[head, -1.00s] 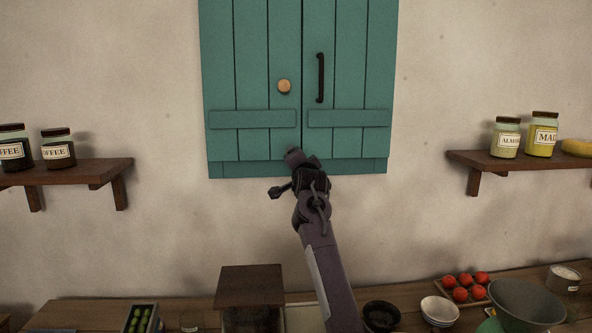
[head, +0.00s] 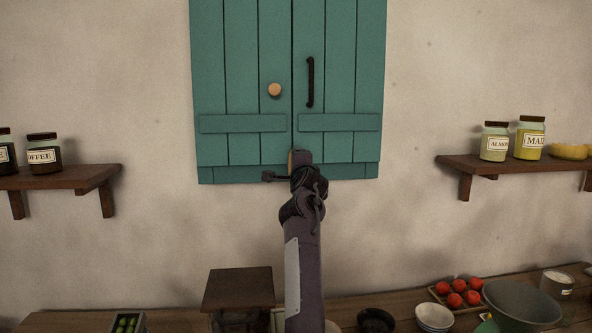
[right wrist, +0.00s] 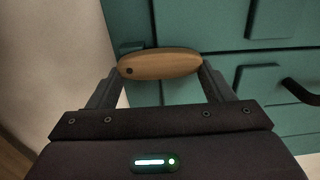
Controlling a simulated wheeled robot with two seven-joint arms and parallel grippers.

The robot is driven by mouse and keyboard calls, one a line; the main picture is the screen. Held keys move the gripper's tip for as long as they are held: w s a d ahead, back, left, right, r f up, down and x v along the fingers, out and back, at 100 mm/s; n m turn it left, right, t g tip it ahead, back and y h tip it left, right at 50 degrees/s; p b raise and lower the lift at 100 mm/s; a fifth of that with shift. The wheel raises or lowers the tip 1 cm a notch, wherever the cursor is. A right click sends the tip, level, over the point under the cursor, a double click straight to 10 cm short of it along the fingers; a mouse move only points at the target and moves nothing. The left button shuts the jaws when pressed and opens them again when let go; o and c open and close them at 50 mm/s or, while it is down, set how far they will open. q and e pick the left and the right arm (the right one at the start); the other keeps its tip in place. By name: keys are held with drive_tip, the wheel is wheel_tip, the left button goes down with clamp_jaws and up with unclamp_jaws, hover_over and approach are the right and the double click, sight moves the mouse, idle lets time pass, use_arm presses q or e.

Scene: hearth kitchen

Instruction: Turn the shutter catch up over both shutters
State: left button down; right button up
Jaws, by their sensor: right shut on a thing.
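Two closed teal shutters (head: 243,60) hang on the wall, with a narrow seam between them. The wooden catch (right wrist: 160,64) is a tan oval piece with a dark screw at one end. It lies at the bottom of the shutters near the seam; a sliver of it (head: 291,160) shows in the head view, roughly upright. My right gripper (head: 298,165) is shut on it, one finger at each side in the right wrist view. My right gripper and arm hide most of the catch in the head view. My left gripper is out of view.
The left shutter has a round wooden knob (head: 274,90), the right one a black handle (head: 310,82). Shelves with jars stand at left (head: 60,177) and right (head: 500,164). Below is a counter (head: 400,318) with bowls, tomatoes and a dark-topped box (head: 237,288).

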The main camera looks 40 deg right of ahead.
drive_tip(key=shift+f, duration=0.1)
idle(0.3)
drive_tip(key=o, duration=1.4)
drive_tip(key=shift+d, duration=0.15)
drive_tip(key=shift+s, duration=0.1)
drive_tip(key=b+v, duration=0.3)
drive_tip(key=v, duration=0.4)
drive_tip(key=shift+s+a, duration=0.25)
drive_tip(key=shift+a, duration=0.05)
drive_tip(key=shift+d, duration=0.1)
